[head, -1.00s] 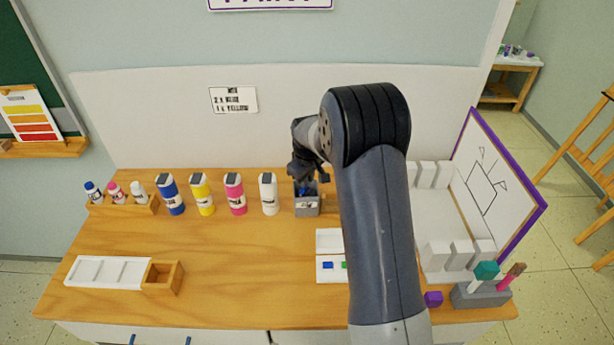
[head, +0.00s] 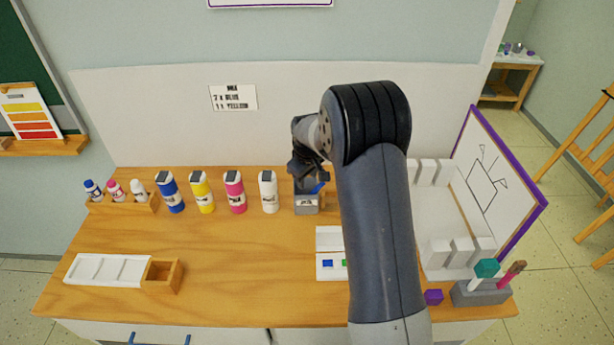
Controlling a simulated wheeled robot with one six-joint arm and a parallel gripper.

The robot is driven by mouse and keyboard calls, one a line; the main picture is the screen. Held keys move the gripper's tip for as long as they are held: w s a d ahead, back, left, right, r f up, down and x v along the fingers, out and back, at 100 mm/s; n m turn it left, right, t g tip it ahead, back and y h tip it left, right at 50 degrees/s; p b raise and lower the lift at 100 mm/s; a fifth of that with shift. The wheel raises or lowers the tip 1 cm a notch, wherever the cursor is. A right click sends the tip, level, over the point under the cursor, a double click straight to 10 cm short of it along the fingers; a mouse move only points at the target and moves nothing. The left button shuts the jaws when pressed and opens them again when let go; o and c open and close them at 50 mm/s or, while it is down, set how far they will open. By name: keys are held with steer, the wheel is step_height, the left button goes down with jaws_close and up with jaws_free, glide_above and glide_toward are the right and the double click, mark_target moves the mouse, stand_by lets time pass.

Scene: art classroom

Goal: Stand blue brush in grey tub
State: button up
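The grey tub (head: 306,210) stands at the back of the table, right of the white bottle, with a label on its front. A small blue part of the brush (head: 319,188) shows at the tub's right rim and looks tilted to the right; the rest is hidden by the tub and gripper. My gripper (head: 308,178) is just above the tub, pointing down. Its dark fingers look spread apart, with the blue part near the right finger. Whether they still touch is too small to tell.
Blue, yellow, pink and white (head: 268,192) bottles stand in a row left of the tub. A white palette (head: 330,245) lies in front of it. The table's middle left is clear.

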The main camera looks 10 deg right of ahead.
steer(key=b+v, duration=0.1)
steer(key=v, duration=0.9)
steer(key=shift+r+b, duration=0.35)
steer(key=shift+b, duration=0.05)
steer(key=shift+s, duration=0.1)
steer(key=w+p+x, duration=0.1)
steer(key=p+x, duration=0.2)
steer(key=x, duration=0.5)
steer(key=shift+w+f+p, duration=0.15)
steer(key=shift+p, duration=0.25)
steer(key=shift+d+f, duration=0.1)
steer(key=shift+f, duration=0.05)
